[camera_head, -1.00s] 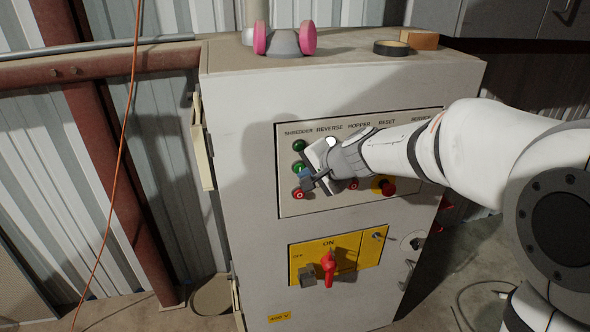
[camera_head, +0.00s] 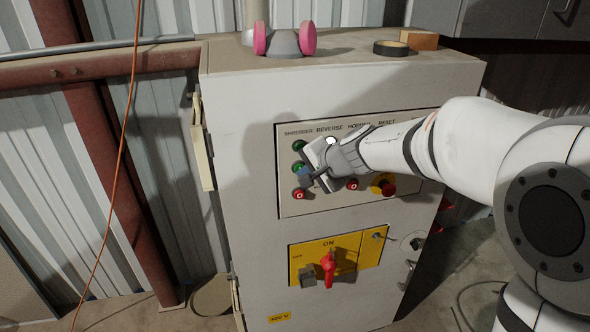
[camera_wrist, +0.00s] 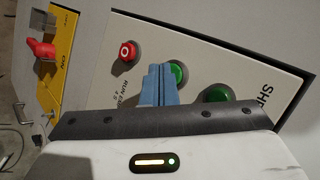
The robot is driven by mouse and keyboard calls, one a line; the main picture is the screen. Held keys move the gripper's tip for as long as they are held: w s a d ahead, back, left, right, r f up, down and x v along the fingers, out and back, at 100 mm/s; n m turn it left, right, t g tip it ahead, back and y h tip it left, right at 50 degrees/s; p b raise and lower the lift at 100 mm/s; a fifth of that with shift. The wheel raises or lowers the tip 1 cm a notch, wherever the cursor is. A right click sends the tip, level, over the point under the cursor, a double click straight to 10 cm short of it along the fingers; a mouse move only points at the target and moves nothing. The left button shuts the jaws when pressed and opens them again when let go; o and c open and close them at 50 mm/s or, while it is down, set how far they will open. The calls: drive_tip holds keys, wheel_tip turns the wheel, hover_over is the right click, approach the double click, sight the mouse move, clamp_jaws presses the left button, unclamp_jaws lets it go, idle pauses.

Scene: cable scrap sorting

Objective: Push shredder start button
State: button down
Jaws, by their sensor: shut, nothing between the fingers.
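The grey control cabinet (camera_head: 235,150) carries a panel (camera_head: 295,208) with a column labelled SHREDDER. That column has a dark green round top piece (camera_head: 298,145), a brighter green button (camera_head: 298,167) and a red O button (camera_head: 299,195). My gripper (camera_head: 305,177) is shut and empty, its blue fingertips at the brighter green button. In the wrist view the fingers (camera_wrist: 158,84) partly cover this green button (camera_wrist: 178,72). The red O button (camera_wrist: 127,52) and the darker green piece (camera_wrist: 217,93) lie on either side. I cannot tell whether the fingertips touch the button.
A yellow plate with a red rotary switch (camera_head: 328,264) sits below the panel. A red knob on yellow (camera_head: 388,187) and another red button (camera_head: 352,184) are to the right. Pink-filtered respirator (camera_head: 285,40), black tape roll (camera_head: 391,48) and orange block (camera_head: 419,40) lie on top.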

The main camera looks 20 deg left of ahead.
drive_tip(key=shift+w+a, duration=0.1)
drive_tip(key=shift+w, duration=0.05)
idle(0.5)
drive_tip(key=shift+s+d+b, duration=0.45)
drive_tip(key=shift+s+d, duration=0.05)
drive_tip(key=shift+s, duration=0.25)
drive_tip(key=s+d, duration=0.1)
drive_tip(key=s+b, duration=0.1)
drive_tip(key=s+d, duration=0.1)
drive_tip(key=s, duration=0.1)
drive_tip(key=shift+s+d+b, duration=0.1)
drive_tip(key=shift+d+b, duration=0.2)
drive_tip(key=shift+d, duration=0.1)
